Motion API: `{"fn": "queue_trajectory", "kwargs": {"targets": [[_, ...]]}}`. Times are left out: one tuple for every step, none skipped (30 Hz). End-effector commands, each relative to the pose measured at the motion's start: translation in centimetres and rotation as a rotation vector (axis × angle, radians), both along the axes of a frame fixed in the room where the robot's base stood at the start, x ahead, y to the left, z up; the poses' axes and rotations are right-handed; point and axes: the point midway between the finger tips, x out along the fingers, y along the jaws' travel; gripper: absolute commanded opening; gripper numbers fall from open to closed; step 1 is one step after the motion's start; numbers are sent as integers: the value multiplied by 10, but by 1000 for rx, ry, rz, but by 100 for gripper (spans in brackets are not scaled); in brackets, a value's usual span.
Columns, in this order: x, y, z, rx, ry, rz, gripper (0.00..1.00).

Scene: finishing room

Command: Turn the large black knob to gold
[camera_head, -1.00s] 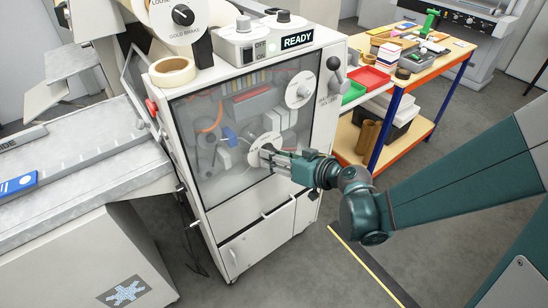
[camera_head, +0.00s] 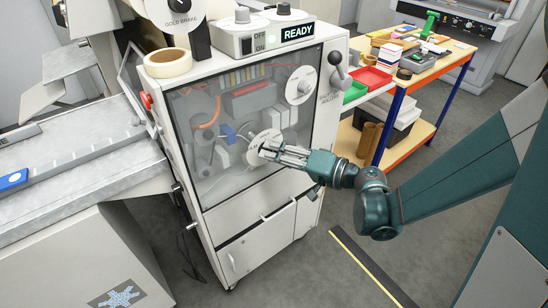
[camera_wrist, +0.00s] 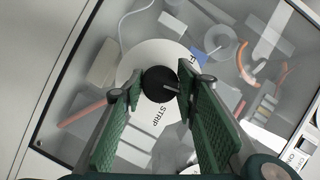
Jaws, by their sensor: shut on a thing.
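A black round knob (camera_wrist: 160,83) with a pale pointer line sits on a white round dial plate (camera_wrist: 139,68) in the wrist view. The plate reads "STRIP" below the knob; a partly hidden label starting with "F" is at its upper right. The pointer line points right and slightly down. My gripper (camera_wrist: 158,90) is shut on the knob, one finger on each side. In the head view my gripper (camera_head: 266,151) reaches the dial plate (camera_head: 257,143) on the cabinet front, and the fingers hide the knob there.
A second white dial (camera_head: 302,86) is higher on the cabinet's glass front. A "READY" sign (camera_head: 298,32) and a tape roll (camera_head: 168,63) are on top. A ball-headed lever (camera_head: 338,66) is at the right side.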

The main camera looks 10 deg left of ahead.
Motion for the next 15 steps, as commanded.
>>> {"fn": "queue_trajectory", "kwargs": {"targets": [[0, 0, 0, 23, 22, 2, 18], [0, 0, 0, 36, 35, 1, 18], [0, 0, 0, 51, 51, 1, 18], [0, 0, 0, 63, 62, 2, 18], [0, 0, 0, 73, 71, 1, 18], [0, 1, 0, 85, 83, 1, 18], [0, 1, 0, 92, 91, 1, 18], [0, 1, 0, 98, 97, 1, 18], [-1, 1, 0, 107, 105, 2, 18], [-1, 1, 0, 111, 110, 1, 18], [-1, 1, 0, 116, 115, 1, 18], [-1, 1, 1, 120, 119, 1, 18], [-1, 1, 1, 123, 121, 2, 18], [-1, 1, 1, 124, 123, 1, 18], [-1, 1, 1, 125, 124, 2, 18]]}}
